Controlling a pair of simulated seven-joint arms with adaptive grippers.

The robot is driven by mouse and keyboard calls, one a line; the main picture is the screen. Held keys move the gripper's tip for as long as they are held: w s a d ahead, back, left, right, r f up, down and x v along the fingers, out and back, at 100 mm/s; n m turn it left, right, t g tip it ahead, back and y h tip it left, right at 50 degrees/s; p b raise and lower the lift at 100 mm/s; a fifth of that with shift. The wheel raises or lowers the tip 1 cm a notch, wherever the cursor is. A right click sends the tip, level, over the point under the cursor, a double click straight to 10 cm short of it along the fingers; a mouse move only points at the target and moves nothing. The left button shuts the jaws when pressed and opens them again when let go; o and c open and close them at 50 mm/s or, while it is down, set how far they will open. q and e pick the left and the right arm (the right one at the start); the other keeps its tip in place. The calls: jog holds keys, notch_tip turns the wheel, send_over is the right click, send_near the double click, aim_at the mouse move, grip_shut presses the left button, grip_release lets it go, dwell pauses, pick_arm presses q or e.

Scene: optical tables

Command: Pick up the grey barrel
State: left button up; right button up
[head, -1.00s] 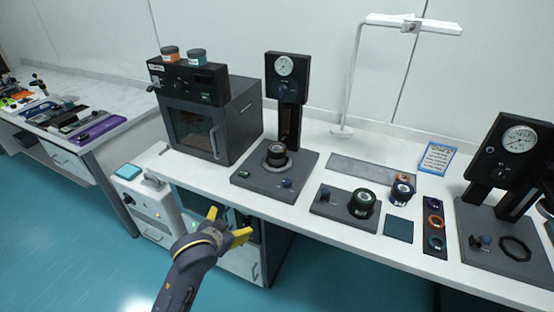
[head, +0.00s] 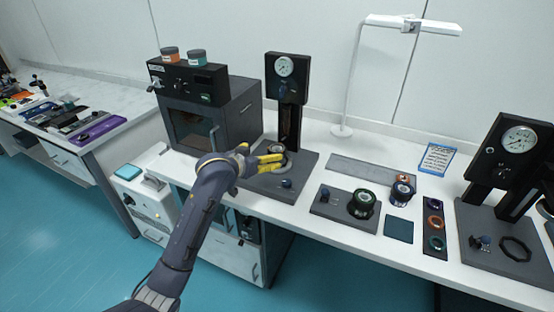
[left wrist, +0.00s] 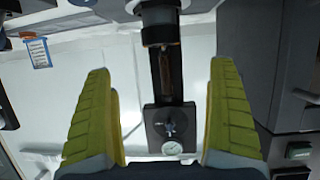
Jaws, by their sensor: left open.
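The grey barrel (head: 277,149) stands on the dark base (head: 297,185) of the gauge press at the middle of the bench, partly hidden by my left gripper. My left gripper (head: 279,158) is open, its yellow fingers reaching in from the left at the barrel. In the left wrist view the yellow fingers (left wrist: 160,118) are wide apart with nothing between them touching. A dark cylinder that looks like the barrel (left wrist: 160,28) shows at the top middle of that view, lined up with the gap. I cannot tell whether a finger touches it. My right gripper is not in view.
The press column with its gauge (head: 286,66) rises right behind the barrel. A dark oven (head: 213,120) stands close on the left. A dark green-ringed barrel (head: 362,203) and a blue one (head: 402,192) stand to the right. A white lamp (head: 352,90) stands behind.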

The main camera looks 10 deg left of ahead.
aim_at(277, 147)
pick_arm(q)
jog(key=shift+x, duration=6.4)
jog(key=shift+a, duration=0.1)
jog(key=c, duration=1.4)
jog(key=shift+r, duration=0.1)
jog(key=shift+c, duration=0.6)
